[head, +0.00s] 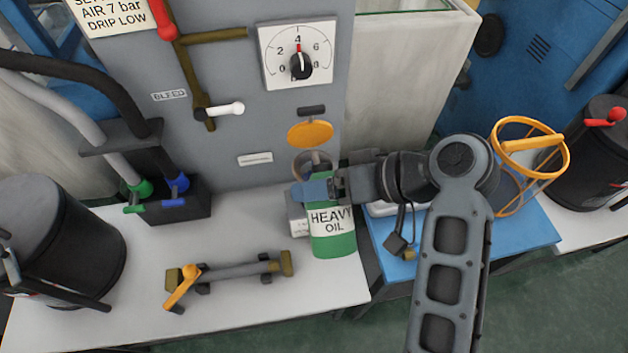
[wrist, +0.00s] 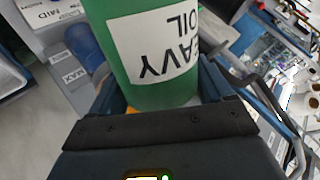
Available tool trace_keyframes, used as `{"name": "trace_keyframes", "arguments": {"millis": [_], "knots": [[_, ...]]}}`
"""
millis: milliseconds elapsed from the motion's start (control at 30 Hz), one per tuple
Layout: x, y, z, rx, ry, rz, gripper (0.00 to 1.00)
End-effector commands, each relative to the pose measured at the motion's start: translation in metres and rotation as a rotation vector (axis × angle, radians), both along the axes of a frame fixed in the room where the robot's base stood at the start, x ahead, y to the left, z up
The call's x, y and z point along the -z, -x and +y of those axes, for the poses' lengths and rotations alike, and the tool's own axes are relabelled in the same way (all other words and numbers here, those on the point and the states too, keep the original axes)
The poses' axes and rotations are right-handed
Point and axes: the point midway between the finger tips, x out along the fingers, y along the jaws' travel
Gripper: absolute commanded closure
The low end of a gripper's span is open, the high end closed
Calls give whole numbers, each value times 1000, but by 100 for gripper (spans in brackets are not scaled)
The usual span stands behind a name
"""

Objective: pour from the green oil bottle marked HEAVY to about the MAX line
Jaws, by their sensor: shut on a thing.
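The green oil bottle (head: 334,242) has a white label reading HEAVY OIL and looks roughly upright above the front of the grey bench. My gripper (head: 318,190) is shut on its upper part, with blue fingers around it. I cannot tell whether its base touches the bench. In the wrist view the bottle (wrist: 165,88) fills the middle, its label upside down. A small clear cup (head: 313,164) under a round orange cap (head: 310,133) is on the grey panel just behind the gripper; its lower part is hidden. A MAX tag (wrist: 69,77) shows left of the bottle in the wrist view.
A bar with an orange handle (head: 182,287) lies on the bench left of the bottle. A black drum (head: 65,235) stands at far left. A blue stand (head: 520,240) with an orange ring (head: 530,148) is at right. The bench front between drum and bar is clear.

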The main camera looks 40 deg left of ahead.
Motion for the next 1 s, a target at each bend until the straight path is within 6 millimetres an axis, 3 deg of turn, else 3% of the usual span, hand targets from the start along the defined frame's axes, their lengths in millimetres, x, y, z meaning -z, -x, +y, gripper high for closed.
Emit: {"name": "trace_keyframes", "arguments": {"millis": [1000], "knots": [[9,1,-2,1,-69,-58,62]]}}
